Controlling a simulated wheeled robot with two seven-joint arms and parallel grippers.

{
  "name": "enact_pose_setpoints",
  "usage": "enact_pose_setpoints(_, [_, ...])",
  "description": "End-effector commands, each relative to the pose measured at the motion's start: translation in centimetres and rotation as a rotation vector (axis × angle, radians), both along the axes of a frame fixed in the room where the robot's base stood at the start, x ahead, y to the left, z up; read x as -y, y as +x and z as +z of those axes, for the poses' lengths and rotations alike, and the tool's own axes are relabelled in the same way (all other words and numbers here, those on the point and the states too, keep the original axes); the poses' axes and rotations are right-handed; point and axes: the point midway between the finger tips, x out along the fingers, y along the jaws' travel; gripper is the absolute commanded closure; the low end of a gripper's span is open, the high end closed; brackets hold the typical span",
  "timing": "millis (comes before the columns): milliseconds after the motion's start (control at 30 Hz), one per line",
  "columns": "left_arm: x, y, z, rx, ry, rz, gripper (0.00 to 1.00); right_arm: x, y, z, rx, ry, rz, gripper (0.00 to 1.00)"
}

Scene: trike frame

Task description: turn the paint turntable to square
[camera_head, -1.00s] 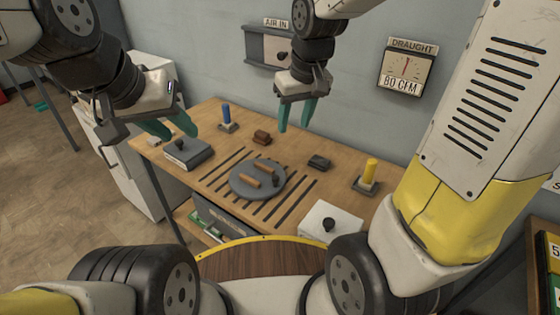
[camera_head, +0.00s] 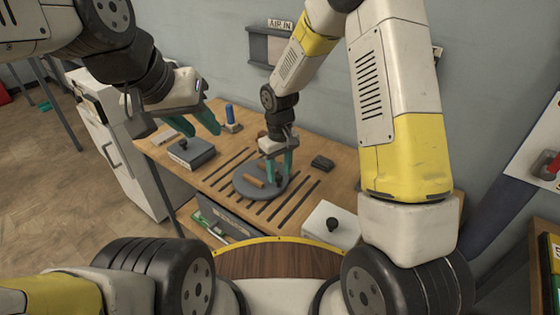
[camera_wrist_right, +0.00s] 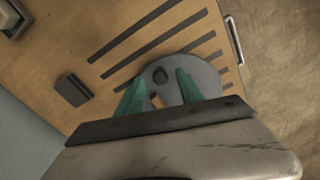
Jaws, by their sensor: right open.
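The paint turntable (camera_head: 243,188) is a round grey disc on the slotted wooden bench, with orange-brown bars and a dark upright knob on it. My right gripper (camera_head: 278,180) is open over the turntable's right part, fingers pointing down. In the right wrist view the disc (camera_wrist_right: 205,75) lies under my right gripper (camera_wrist_right: 158,80), and the dark knob (camera_wrist_right: 160,75) shows between the teal fingertips. I cannot tell whether the tips are level with the knob or above it. An orange bar (camera_wrist_right: 156,101) is partly hidden. My left gripper (camera_head: 204,128) is open and empty above the bench's left end.
A grey box with a knob (camera_head: 190,154) stands left on the bench, a blue cylinder (camera_head: 231,115) behind it. A dark block (camera_head: 322,162) lies right of the turntable. A white box with a black knob (camera_head: 330,224) stands at the front right. The wall closes the back.

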Motion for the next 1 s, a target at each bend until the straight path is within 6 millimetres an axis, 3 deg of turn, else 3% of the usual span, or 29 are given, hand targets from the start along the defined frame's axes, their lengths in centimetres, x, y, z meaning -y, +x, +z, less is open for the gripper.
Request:
enact_pose_setpoints(200, [0.0, 0.0, 0.0, 0.000, 0.000, 0.000, 0.64, 0.0, -0.1, -2.7, -0.002, -0.001, -0.001, 0.56])
enact_pose_setpoints(533, [0.0, 0.0, 0.0, 0.000, 0.000, 0.000, 0.64, 0.1, 0.0, -3.2, 0.000, 0.000, -0.001, 0.56])
enact_pose_setpoints(567, [0.0, 0.0, 0.0, 0.000, 0.000, 0.000, 0.64, 0.0, 0.0, -3.2, 0.000, 0.000, -0.001, 0.58])
enact_pose_setpoints(767, [0.0, 0.0, 0.0, 0.000, 0.000, 0.000, 0.64, 0.1, 0.0, -3.2, 0.000, 0.000, -0.001, 0.97])
enact_pose_setpoints(1000, [0.0, 0.0, 0.0, 0.000, 0.000, 0.000, 0.64, 0.0, 0.0, -3.2, 0.000, 0.000, -0.001, 1.00])
